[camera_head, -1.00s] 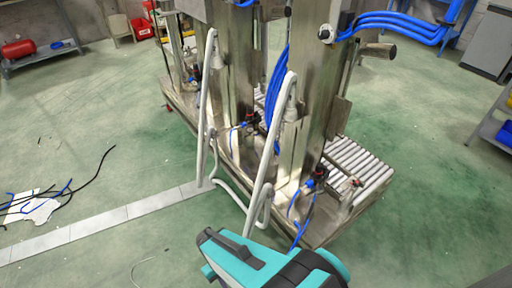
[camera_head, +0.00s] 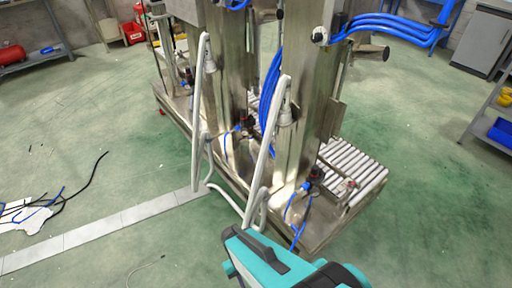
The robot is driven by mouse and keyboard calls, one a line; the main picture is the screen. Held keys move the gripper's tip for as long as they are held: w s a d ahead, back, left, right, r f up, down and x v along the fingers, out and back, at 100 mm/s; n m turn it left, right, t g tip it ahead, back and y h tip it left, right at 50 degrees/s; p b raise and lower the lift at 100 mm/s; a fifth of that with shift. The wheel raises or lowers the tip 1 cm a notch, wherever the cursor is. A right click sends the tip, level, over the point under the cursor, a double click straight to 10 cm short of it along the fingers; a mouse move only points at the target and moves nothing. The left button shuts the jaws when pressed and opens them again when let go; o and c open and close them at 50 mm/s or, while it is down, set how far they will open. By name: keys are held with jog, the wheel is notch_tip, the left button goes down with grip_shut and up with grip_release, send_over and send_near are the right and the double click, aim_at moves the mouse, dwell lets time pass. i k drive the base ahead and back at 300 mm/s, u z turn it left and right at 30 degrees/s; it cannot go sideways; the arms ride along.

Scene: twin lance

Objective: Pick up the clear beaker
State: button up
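I see no clear beaker in the head view. My gripper is not in view. Only a teal and black part, which seems to be of my own arm (camera_head: 285,265), shows at the bottom centre, in front of the machine.
A tall steel machine (camera_head: 300,150) with grey pipes, blue hoses and a roller conveyor (camera_head: 350,172) fills the centre. Cables (camera_head: 60,203) lie on the floor at left. Shelves (camera_head: 498,125) and a grey cabinet (camera_head: 482,42) stand at right. Open green floor (camera_head: 90,130) lies at left.

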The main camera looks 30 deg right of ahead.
aim_at(244, 145)
jog(key=u, duration=1.25)
jog(key=k, duration=0.1)
jog(key=z, duration=3)
jog(key=k, duration=0.7)
jog(key=u, duration=0.95)
jog(key=i, duration=1.05)
jog(key=z, duration=0.05)
